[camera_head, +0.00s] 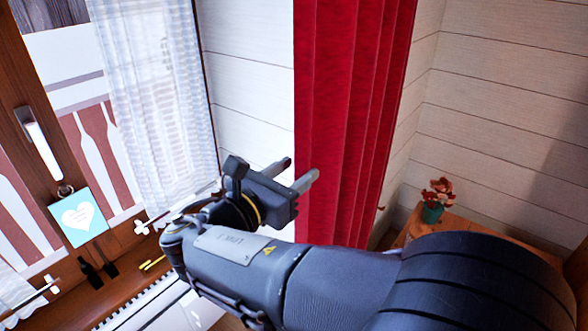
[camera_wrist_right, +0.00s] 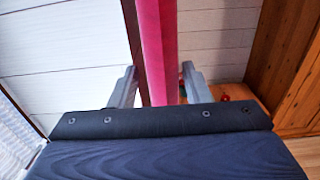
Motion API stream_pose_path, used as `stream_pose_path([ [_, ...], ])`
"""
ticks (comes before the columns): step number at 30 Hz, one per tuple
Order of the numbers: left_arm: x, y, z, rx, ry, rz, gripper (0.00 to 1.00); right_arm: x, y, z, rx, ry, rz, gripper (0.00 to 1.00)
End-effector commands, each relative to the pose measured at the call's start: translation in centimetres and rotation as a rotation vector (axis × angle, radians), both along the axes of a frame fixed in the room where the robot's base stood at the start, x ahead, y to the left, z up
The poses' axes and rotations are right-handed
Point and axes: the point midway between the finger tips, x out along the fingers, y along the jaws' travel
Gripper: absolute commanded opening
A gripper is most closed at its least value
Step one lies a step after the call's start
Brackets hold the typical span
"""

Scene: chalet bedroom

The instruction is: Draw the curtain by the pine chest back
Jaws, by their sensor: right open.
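The red curtain (camera_head: 350,110) hangs in vertical folds right of the window in the head view. In the right wrist view the curtain (camera_wrist_right: 158,45) shows as a narrow pink-red strip between the finger lines, with a dark brown strip along its left. My right gripper (camera_head: 297,171) is open, its fingertips at the curtain's left edge. Whether the fingers touch the cloth I cannot tell. The pine chest (camera_head: 463,222) is at the lower right, partly hidden behind my right arm. My left gripper is not in view.
A green pot with red flowers (camera_head: 435,200) stands on the chest. At left are the window with a sheer white curtain (camera_head: 155,90), a heart sign (camera_head: 78,217) and a wooden sill. White plank walls (camera_head: 245,60) flank the red curtain.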

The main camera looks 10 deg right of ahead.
Motion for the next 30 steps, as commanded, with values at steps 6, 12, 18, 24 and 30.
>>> stream_pose_path([
  [6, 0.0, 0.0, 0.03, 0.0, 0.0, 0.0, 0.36, 0.3, -0.4, -0.04, 0.001, 0.001, 0.0, 0.44],
  [12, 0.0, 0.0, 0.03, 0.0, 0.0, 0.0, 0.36, 0.27, -0.38, -0.03, 0.001, 0.0, 0.0, 0.32],
  [18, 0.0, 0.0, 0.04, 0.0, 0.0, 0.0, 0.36, 0.28, -0.37, -0.03, 0.001, 0.0, 0.0, 0.06],
  [24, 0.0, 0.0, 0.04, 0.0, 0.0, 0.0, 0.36, 0.27, -0.36, -0.02, 0.001, 0.0, 0.0, 0.0],
  [30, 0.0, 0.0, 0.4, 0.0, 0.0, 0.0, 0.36, 0.76, -1.07, 0.1, 0.001, 0.0, -0.002, 0.0],
])
